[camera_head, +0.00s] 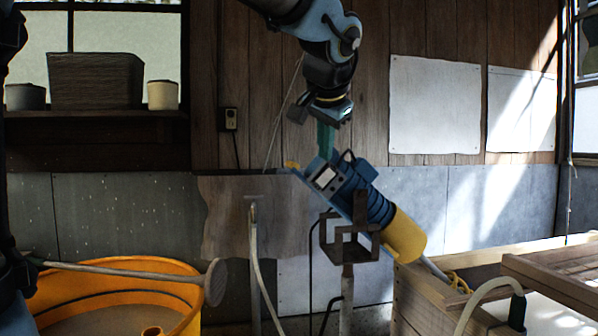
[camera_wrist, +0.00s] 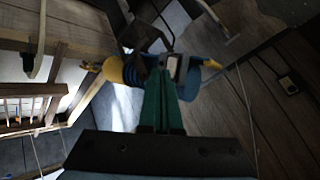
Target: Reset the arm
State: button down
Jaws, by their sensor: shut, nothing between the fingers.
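My arm hangs down from the top middle of the head view. My gripper (camera_head: 325,150) points downward with its green fingers together and nothing between them. In the wrist view the green fingers (camera_wrist: 161,90) lie side by side. A blue and yellow tool (camera_head: 360,200) with a small grey panel rests tilted in a dark metal holder on a post (camera_head: 349,248). The fingertips are close above the tool's upper end; I cannot tell whether they touch it. The tool also shows beyond the fingertips in the wrist view (camera_wrist: 115,71).
An orange tub (camera_head: 120,285) stands at the lower left with a long-handled tool (camera_head: 130,272) across it. A wooden box (camera_head: 420,300) stands at the lower right. A shelf with pots (camera_head: 95,80) is at the upper left. White sheets (camera_head: 435,105) hang on the back wall.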

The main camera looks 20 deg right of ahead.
jog(key=w+a+f+n+g+y, duration=0.1)
jog(key=w+a+f+n+g, duration=0.15)
jog(key=a+f, duration=0.75)
jog(key=w+a+f+n+g+y, duration=0.1)
jog(key=a+f+n+y, duration=0.15)
jog(key=a+f, duration=0.65)
jog(key=s+a+f+n+g, duration=0.1)
jog(key=s+a+f+n, duration=0.2)
jog(key=a+f, duration=0.3)
jog(key=s+a+f+n+g, duration=0.2)
jog(key=s+a+f, duration=0.3)
jog(key=f, duration=0.4)
jog(key=shift+s+a+f+n, duration=0.15)
jog(key=shift+a+f+n, duration=0.1)
jog(key=shift+a+n, duration=0.5)
